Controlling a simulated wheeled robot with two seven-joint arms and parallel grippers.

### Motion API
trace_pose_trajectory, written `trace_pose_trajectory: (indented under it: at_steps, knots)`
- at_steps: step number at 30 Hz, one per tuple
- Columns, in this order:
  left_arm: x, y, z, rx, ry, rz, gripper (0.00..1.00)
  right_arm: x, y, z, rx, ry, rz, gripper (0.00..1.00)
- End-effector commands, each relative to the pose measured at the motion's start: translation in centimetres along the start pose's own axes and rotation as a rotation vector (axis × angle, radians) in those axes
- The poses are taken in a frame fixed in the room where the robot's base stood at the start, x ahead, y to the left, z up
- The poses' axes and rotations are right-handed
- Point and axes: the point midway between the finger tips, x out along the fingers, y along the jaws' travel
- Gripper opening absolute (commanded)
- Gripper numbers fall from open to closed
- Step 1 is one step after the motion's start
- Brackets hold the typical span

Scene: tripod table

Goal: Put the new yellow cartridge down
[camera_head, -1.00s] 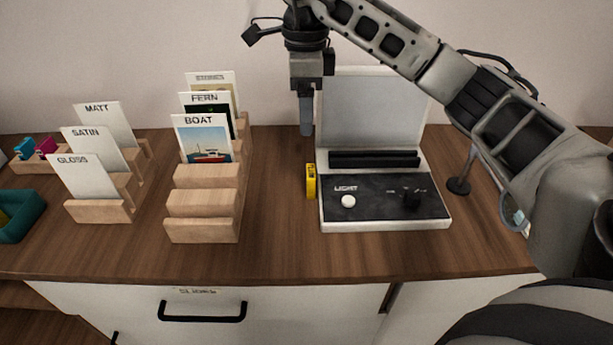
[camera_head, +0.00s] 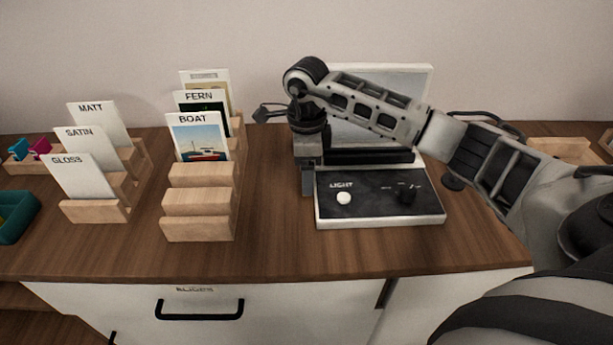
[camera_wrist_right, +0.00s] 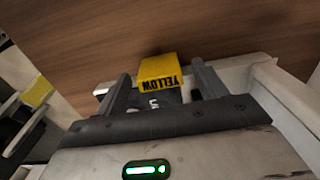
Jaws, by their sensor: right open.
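The gripper is open, with one finger on each side of the cartridge. I cannot tell whether the right-hand finger touches it. In the head view my right gripper (camera_head: 307,186) points down at the left edge of the light box (camera_head: 380,212), low over the wooden table (camera_head: 275,235). The cartridge is hidden there behind the gripper. My left gripper is not in view.
A wooden rack (camera_head: 200,229) with picture cards stands left of the gripper. Another rack (camera_head: 96,212) holds MATT, SATIN and GLOSS cards. A teal tray (camera_head: 22,226) is at far left, a wooden tray (camera_head: 560,150) at back right. Table between rack and light box is clear.

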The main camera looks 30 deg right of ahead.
Motion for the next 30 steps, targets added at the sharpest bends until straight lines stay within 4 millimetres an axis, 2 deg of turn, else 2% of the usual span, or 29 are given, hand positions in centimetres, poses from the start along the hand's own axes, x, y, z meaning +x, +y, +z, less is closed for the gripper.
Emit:
trace_pose_trajectory:
  at_steps: [3,9,10,12,15,17,18,25,30]
  knots:
    - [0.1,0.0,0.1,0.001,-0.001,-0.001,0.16,0.8,0.0,0.0,0.0,0.0,0.0,0.71]
    - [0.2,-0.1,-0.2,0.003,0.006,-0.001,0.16,0.8,0.0,0.0,0.0,0.0,-0.001,0.71]
    - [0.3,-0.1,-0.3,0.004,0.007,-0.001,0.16,0.8,0.0,0.0,0.0,0.0,-0.001,0.65]
    - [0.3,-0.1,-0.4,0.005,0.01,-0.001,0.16,0.8,0.0,0.0,0.0,0.0,0.0,0.46]
    - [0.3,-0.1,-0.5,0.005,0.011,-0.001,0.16,0.8,0.0,0.0,0.0,0.0,0.0,0.23]
    - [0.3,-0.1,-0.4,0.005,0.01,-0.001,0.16,0.8,0.0,0.0,0.0,0.0,0.0,0.23]
    - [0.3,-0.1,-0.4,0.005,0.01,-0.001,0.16,0.8,0.0,0.0,0.0,0.0,0.0,0.2]
    - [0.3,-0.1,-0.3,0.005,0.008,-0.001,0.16,0.6,0.0,0.0,0.0,-0.001,-0.001,0.19]
    - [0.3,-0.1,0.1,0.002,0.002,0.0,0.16,-0.7,-0.1,0.1,0.0,-0.001,-0.004,0.19]
